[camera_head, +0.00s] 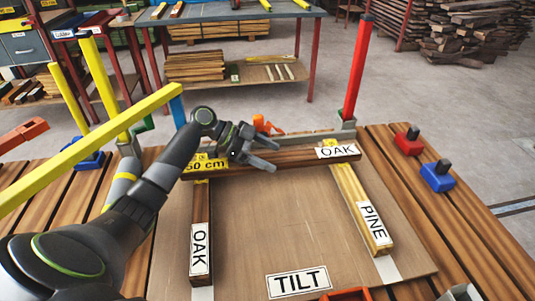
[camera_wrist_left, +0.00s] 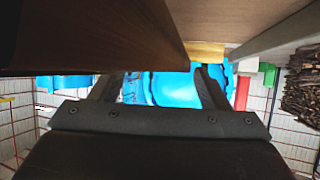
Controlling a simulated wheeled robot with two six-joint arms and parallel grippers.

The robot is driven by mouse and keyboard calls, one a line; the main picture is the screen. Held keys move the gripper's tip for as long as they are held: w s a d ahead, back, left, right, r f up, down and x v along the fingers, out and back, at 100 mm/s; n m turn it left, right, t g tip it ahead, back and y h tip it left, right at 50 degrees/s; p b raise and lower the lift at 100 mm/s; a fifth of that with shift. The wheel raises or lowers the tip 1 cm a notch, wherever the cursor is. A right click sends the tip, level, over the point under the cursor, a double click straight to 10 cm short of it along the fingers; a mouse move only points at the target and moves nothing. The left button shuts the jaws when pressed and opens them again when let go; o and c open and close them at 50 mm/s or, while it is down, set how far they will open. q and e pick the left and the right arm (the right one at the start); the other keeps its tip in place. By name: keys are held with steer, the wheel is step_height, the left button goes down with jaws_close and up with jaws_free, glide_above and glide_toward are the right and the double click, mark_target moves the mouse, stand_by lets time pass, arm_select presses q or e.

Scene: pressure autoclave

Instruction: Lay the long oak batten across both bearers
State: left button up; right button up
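The long oak batten (camera_head: 300,156), dark brown with an OAK label and a yellow 50 cm tag, lies crosswise over the far ends of both bearers. The left bearer (camera_head: 201,215) is dark and labelled OAK. The right bearer (camera_head: 357,198) is paler and labelled PINE. Both lie on a board (camera_head: 270,225) marked TILT. My left gripper (camera_head: 272,150) is at the batten's far side, left of its middle, with fingers apart. In the left wrist view the open fingers (camera_wrist_left: 160,88) have nothing visible between them, and dark wood (camera_wrist_left: 90,35) fills the upper left. My right gripper is out of view.
A red post (camera_head: 358,68) stands at the board's far right corner. Red (camera_head: 409,141) and blue (camera_head: 438,175) blocks sit on the slatted table (camera_head: 440,225) at right. A workbench stands behind.

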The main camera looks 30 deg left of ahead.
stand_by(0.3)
arm_select(q)
steer(key=v, duration=0.7)
steer(key=shift+a+r, duration=0.15)
steer(key=shift+a, duration=0.1)
